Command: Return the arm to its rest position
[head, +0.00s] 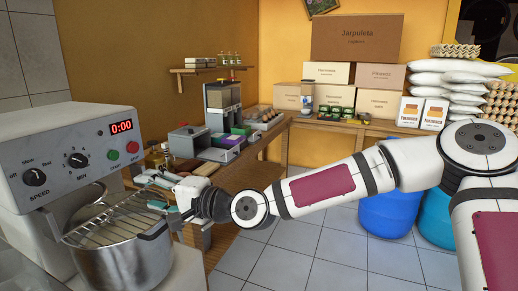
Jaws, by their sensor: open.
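My arm (325,187) reaches in from the right edge, stretched out to the left across the view. My gripper (156,193) is at its far end, open, beside the upper right of the mixer bowl (125,262) and its wire guard (108,222). The fingers overlap the guard's edge in the picture; I cannot tell whether they touch it. I see nothing held between them. The mixer (75,145) stands at the left, with a red 0:00 display, knobs and two buttons.
A wooden bench (245,180) with boxes and bottles runs behind my gripper. Cartons (355,38) and white sacks (440,78) are stacked at the back. Blue drums (390,213) stand behind my arm. The tiled floor (320,250) below my arm is clear.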

